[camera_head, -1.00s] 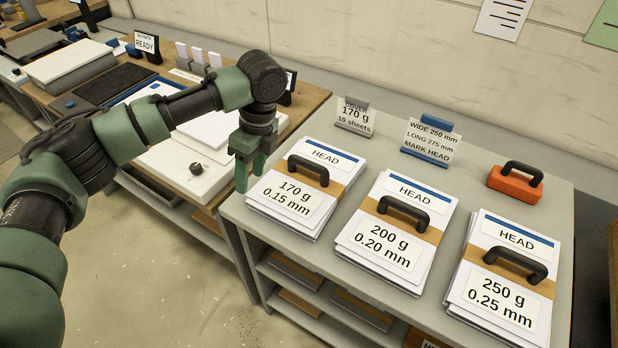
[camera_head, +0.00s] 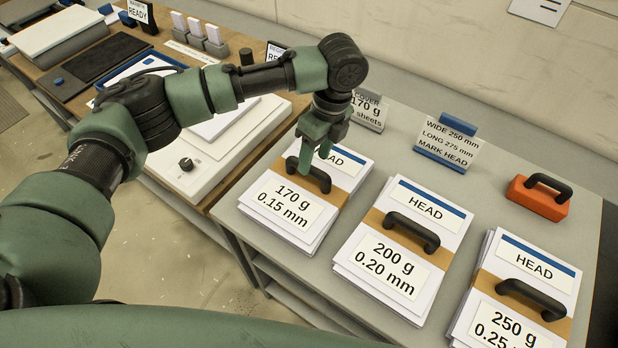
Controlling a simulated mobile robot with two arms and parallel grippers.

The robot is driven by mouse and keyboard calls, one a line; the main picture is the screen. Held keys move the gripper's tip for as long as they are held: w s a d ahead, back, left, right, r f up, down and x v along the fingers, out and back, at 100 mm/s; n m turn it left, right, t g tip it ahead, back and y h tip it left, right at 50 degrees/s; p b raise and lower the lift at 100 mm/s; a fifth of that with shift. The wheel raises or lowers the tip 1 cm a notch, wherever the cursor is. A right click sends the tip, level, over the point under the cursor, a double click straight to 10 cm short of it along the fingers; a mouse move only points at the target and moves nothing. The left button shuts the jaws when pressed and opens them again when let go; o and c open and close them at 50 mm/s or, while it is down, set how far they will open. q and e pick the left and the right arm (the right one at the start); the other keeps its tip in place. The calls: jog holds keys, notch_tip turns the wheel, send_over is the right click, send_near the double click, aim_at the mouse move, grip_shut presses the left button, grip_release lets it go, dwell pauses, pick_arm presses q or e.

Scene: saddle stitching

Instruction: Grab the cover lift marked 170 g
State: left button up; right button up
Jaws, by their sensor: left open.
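The cover lift marked 170 g (camera_head: 283,211) is a white stack with a brown band, a blue-edged HEAD label and a black handle (camera_head: 316,177). It lies at the left of the three lifts on the grey table. My left gripper (camera_head: 315,165) is open over that handle, its fingers pointing down. One finger overlaps the handle in the picture; I cannot tell whether they touch. The gripper hides part of the HEAD label. My right gripper is not in view.
The 200 g lift (camera_head: 382,262) and 250 g lift (camera_head: 505,318) lie to the right. Behind stand a COVER 170 g sign (camera_head: 369,110), a size sign (camera_head: 446,142) and an orange block with a handle (camera_head: 538,197). A wooden bench with a white device (camera_head: 205,165) is at left.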

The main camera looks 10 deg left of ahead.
aim_at(308, 177)
pick_arm(q)
jog(key=shift+s+a+f+p, duration=0.1)
jog(key=shift+a+f+p, duration=0.3)
jog(key=shift+f, duration=0.1)
jog(key=shift+s+a+f+p, duration=0.1)
jog(key=shift+a+f+p, duration=0.2)
jog(key=shift+f, duration=0.2)
notch_tip(308, 177, down, 2)
jog(key=shift+w+a+f, duration=0.1)
jog(key=shift+f, duration=0.3)
grip_shut()
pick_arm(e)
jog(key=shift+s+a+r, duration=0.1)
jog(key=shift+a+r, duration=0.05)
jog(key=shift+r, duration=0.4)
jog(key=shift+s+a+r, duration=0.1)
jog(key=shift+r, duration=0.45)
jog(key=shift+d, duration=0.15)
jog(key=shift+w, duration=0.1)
pick_arm(q)
jog(key=shift+w+r, duration=0.15)
